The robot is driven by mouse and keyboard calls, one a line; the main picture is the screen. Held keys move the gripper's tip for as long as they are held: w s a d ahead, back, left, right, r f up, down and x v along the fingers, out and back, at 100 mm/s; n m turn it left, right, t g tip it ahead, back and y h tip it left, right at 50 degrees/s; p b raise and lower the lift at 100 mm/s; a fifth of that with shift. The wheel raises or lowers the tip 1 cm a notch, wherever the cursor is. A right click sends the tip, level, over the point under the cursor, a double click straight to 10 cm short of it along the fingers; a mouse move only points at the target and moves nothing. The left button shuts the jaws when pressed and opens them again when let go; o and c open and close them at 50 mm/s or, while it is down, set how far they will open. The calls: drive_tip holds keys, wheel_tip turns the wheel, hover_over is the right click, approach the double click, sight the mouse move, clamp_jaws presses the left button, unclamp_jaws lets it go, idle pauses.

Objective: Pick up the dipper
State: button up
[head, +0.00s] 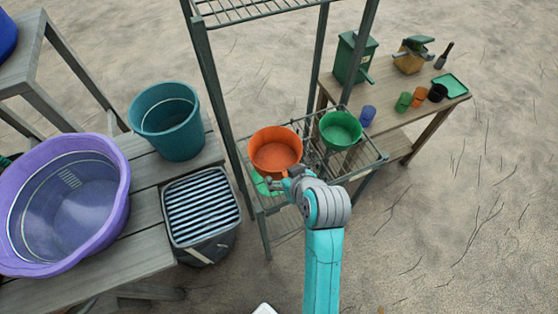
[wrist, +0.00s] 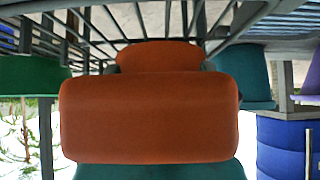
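The orange vessel (head: 275,153), which I take to be the dipper, is at the wire rack in the head view, open side up. My gripper (head: 290,180) is at its near right side. In the wrist view, the orange vessel (wrist: 150,118) fills the middle. Dark fingertips of my gripper (wrist: 161,67) show on both sides of its narrower orange part (wrist: 160,54). The fingers are mostly hidden behind the orange body, and whether they press on it cannot be told. A green bowl (head: 340,130) sits to its right on the rack.
The wire rack (head: 228,110) has upright posts close around my gripper. A bench on the left holds a purple tub (head: 65,210) and a teal bucket (head: 167,120). A striped-topped bin (head: 201,207) stands beside the rack. A wooden table (head: 400,90) with small cups is at the right.

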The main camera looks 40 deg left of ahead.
clamp_jaws()
